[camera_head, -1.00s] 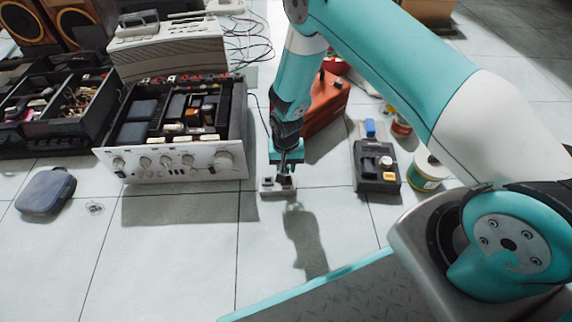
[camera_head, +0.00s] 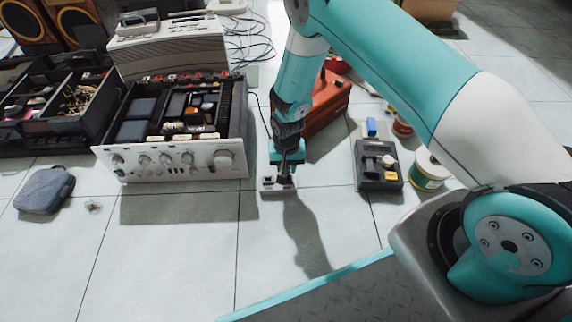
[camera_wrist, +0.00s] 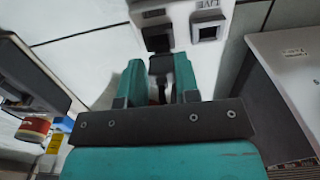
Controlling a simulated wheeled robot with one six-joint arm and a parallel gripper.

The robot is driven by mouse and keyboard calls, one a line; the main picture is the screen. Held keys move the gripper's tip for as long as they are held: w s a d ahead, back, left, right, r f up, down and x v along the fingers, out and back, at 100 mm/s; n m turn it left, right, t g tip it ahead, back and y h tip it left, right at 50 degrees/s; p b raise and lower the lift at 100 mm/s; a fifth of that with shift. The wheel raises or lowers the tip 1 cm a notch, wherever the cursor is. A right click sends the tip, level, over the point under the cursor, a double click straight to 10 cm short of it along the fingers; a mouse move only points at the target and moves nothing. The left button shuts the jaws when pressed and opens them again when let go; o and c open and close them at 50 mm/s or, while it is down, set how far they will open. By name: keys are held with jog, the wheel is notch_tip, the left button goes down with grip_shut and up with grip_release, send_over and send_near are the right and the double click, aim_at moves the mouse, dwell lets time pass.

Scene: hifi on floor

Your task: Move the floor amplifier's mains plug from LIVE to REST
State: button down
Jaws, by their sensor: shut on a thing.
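A small white socket block (camera_head: 268,187) sits on the floor tiles below my gripper (camera_head: 287,171). In the wrist view the block (camera_wrist: 180,32) has two square wells side by side. The right well (camera_wrist: 208,32) carries the label LIVE and shows no plug in it. The left well (camera_wrist: 157,39) is dark and its label is not readable. My gripper (camera_wrist: 160,82) is shut on the black mains plug (camera_wrist: 160,66), in line with the left well. I cannot tell whether the plug is seated in it or just above. The amplifier (camera_head: 170,165) stands left of the block.
An orange toolbox (camera_head: 325,105) stands just behind my gripper. A black device (camera_head: 378,170) and a round can (camera_head: 428,168) stand to the right. A blue-grey pouch (camera_head: 45,190) lies at far left. The tiles in front of the block are free.

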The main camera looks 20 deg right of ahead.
jog(key=shift+s+a+f+p, duration=0.1)
jog(key=shift+s+f+p, duration=0.1)
jog(key=shift+s, duration=0.35)
jog(key=shift+s+f+p, duration=0.1)
jog(key=shift+s+p, duration=0.1)
jog(key=shift+s, duration=0.3)
jog(key=shift+s+r, duration=0.1)
jog(key=shift+s, duration=0.1)
dwell(0.6)
dwell(0.5)
jog(key=shift+w+r+p, duration=0.2)
jog(key=shift+r+p, duration=2.35)
